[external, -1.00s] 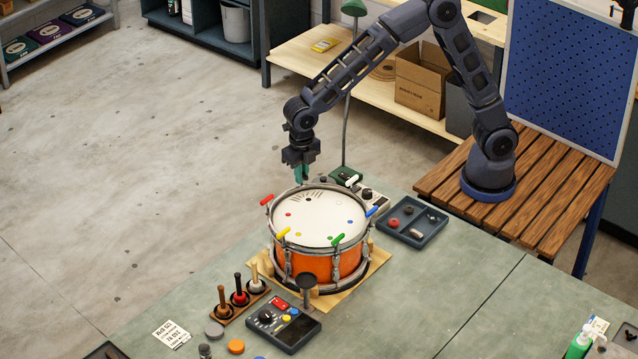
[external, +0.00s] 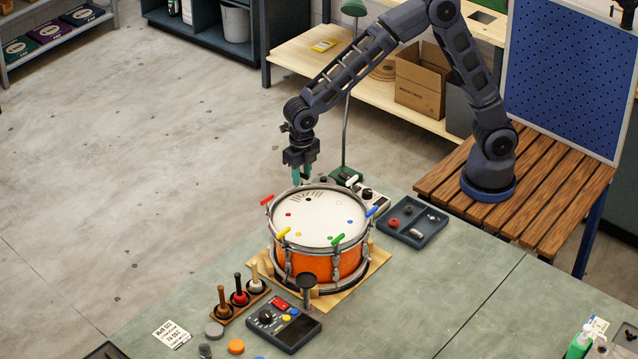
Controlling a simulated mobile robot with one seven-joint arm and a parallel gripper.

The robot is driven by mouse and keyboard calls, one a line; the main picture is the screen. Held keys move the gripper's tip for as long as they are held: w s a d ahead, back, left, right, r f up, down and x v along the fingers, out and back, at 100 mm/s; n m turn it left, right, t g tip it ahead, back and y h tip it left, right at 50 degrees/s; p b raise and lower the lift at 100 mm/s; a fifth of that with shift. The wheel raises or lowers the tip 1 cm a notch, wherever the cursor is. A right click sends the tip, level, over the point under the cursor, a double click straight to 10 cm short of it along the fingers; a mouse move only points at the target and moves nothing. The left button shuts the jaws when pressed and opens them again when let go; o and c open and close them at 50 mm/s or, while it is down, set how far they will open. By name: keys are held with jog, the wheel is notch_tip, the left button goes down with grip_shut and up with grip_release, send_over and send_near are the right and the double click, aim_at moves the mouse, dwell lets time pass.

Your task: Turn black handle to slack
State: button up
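The orange drum (external: 300,262) stands on a tan mat with a white head (external: 315,222). Coloured handles sit around its rim: red (external: 267,200), yellow (external: 284,232), green (external: 338,239), blue (external: 372,211) and white (external: 351,181). A small dark piece at the far rim (external: 322,180) looks like the black handle; its detail is too small to make out. My gripper (external: 302,178) points down at the far rim, just left of that dark piece. Its two teal fingers are apart with nothing seen between them. Whether they touch the rim I cannot tell.
A dark tray (external: 437,232) with small parts lies right of the drum. A control box (external: 300,335), a black round-topped post (external: 307,281) and a wooden rack of pegs (external: 228,312) stand in front. A lamp (external: 347,130) rises behind.

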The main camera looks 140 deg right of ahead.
aim_at(302, 173)
notch_tip(302, 173, up, 10)
jog(key=shift+r, duration=0.4)
dwell(0.3)
dwell(0.4)
